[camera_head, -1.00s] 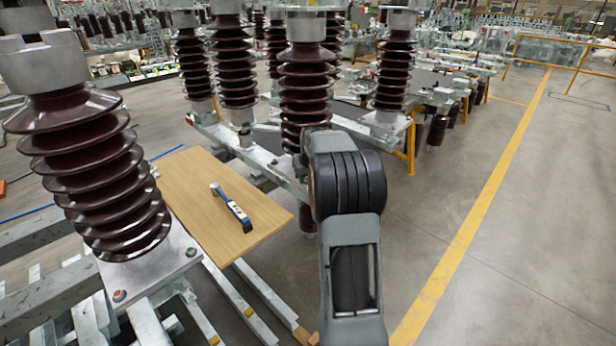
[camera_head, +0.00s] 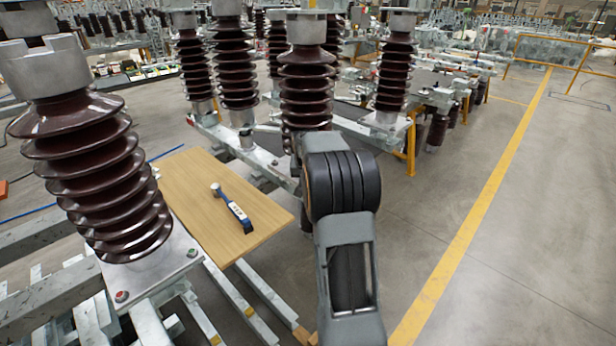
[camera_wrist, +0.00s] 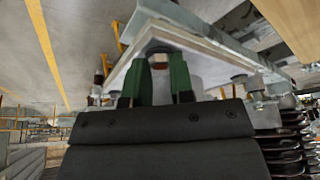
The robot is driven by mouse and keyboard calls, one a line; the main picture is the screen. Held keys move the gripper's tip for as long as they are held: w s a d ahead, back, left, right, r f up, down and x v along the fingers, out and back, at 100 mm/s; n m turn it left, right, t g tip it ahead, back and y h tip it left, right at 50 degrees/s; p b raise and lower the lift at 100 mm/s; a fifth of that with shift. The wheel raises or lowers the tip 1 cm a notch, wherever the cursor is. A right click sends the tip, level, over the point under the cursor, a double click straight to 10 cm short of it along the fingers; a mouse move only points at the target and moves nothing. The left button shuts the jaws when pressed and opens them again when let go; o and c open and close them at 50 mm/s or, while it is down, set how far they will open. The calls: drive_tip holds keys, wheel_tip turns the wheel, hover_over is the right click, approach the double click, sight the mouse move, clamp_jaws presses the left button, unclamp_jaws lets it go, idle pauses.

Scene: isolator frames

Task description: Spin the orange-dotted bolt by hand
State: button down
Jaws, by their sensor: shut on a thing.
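In the wrist view, my gripper (camera_wrist: 160,82) has two green fingers, one on each side of a bolt (camera_wrist: 159,57) under the corner of a pale metal plate (camera_wrist: 120,78). The gripper is shut on this bolt. The bolt end shows a brownish-orange tint, but I cannot make out a clear dot. In the head view my gripper is hidden behind my arm and the insulators. A blue-handled wrench (camera_head: 234,210) lies on a wooden board (camera_head: 185,175), away from my arm.
A large brown ribbed insulator (camera_head: 95,170) stands at left on a plate whose bolts carry a red dot (camera_head: 121,296) and a green dot (camera_head: 192,252). Several more insulators (camera_head: 305,90) stand behind. Open floor (camera_head: 530,220) with a yellow line lies at right.

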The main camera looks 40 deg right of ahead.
drive_tip(key=m+g+h, duration=0.1)
drive_tip(key=m, duration=0.2)
drive_tip(key=shift+w+a+m, duration=0.1)
drive_tip(key=shift+m, duration=0.2)
drive_tip(key=shift+w+m+g+b, duration=0.1)
drive_tip(key=shift+m+g+b, duration=0.5)
drive_tip(key=shift+m, duration=1.2)
drive_tip(key=shift+h, duration=0.3)
drive_tip(key=shift+a, duration=0.1)
drive_tip(key=c, duration=1)
unclamp_jaws()
drive_tip(key=p+v, duration=0.1)
drive_tip(key=v, duration=1.2)
drive_tip(key=shift+a+r, duration=0.1)
drive_tip(key=shift+r, duration=0.3)
